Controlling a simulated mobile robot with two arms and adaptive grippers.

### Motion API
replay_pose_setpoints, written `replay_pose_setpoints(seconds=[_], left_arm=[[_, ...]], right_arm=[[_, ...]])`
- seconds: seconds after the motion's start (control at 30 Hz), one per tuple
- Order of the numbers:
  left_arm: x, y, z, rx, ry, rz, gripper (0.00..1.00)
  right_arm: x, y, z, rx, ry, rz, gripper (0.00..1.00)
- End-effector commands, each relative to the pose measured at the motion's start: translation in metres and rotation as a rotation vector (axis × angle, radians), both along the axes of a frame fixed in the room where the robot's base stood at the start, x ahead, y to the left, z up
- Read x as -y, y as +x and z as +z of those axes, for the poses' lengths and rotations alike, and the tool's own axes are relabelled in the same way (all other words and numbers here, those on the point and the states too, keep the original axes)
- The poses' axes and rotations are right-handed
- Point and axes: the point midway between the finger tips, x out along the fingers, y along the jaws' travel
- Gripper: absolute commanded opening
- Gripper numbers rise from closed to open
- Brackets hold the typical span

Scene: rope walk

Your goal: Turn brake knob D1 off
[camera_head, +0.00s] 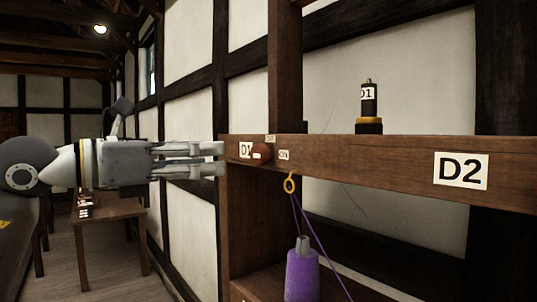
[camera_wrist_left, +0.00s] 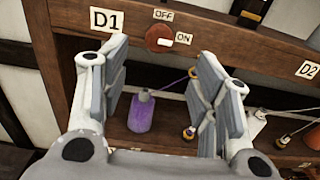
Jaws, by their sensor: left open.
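Brake knob D1 (camera_head: 262,151) is a round red-brown knob on the front of a wooden beam. It also shows in the left wrist view (camera_wrist_left: 155,36), where its white mark lies toward the ON label (camera_wrist_left: 183,38). The OFF label (camera_wrist_left: 163,15) is above the knob. The D1 label (camera_wrist_left: 104,20) is to its left. My left gripper (camera_head: 221,158) is open and empty, its fingers level and pointing at the knob area. In the left wrist view its two fingers (camera_wrist_left: 163,62) stand apart below the knob, not touching it. My right gripper is not in view.
The wooden beam (camera_head: 400,163) runs right to the D2 label (camera_head: 460,170). A purple weight (camera_head: 301,275) stands below, with purple cord at a brass ring (camera_head: 290,184). A black bobbin (camera_head: 369,105) tops the beam. A small table (camera_head: 110,210) stands left.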

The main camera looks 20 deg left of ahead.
Motion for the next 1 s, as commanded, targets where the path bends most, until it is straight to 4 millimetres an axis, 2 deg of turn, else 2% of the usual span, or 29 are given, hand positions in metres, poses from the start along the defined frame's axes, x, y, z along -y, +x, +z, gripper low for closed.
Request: replay_pose_setpoints(seconds=[0.17, 0.4, 0.6, 0.8, 1.0], left_arm=[[0.01, 0.012, 0.004, 0.003, 0.007, 0.004, 0.56], [0.039, 0.048, 0.005, 0.001, 0.003, -0.001, 0.56], [0.057, 0.072, 0.004, 0.002, 0.003, 0.002, 0.56], [0.065, 0.083, 0.002, 0.004, 0.004, 0.003, 0.56], [0.066, 0.084, 0.0, 0.004, 0.004, 0.003, 0.56]], right_arm=[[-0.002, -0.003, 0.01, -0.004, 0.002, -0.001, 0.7], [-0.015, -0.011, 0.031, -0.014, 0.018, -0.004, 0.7], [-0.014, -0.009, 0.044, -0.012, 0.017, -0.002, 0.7], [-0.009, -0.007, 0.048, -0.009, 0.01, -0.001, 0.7], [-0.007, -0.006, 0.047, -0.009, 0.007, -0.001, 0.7]])
